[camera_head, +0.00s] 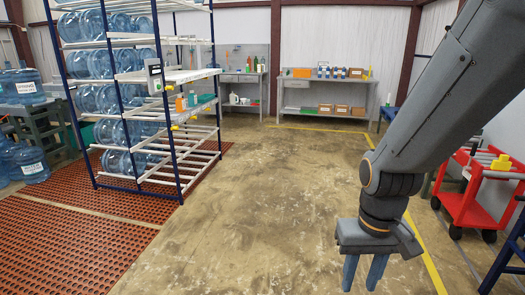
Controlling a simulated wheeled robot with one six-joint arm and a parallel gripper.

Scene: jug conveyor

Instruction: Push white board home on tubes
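A flat white board (194,75) lies on the middle level of the blue-framed rack (170,120), left of centre. Its right end reaches about as far as the rack's right-hand posts; I cannot tell how far it sits in on the tubes. White tubes (187,140) form the other levels of the rack. My gripper (363,275) hangs at the lower right over the bare floor, fingers pointing down. Its two fingers are apart with nothing between them. It is well away from the rack and board.
Large blue water jugs (88,63) lie on the rack's left side, and more jugs (25,162) stand at the far left. A red cart (467,205) stands at the right. Workbenches (322,85) line the back wall. The concrete floor (270,190) between is clear.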

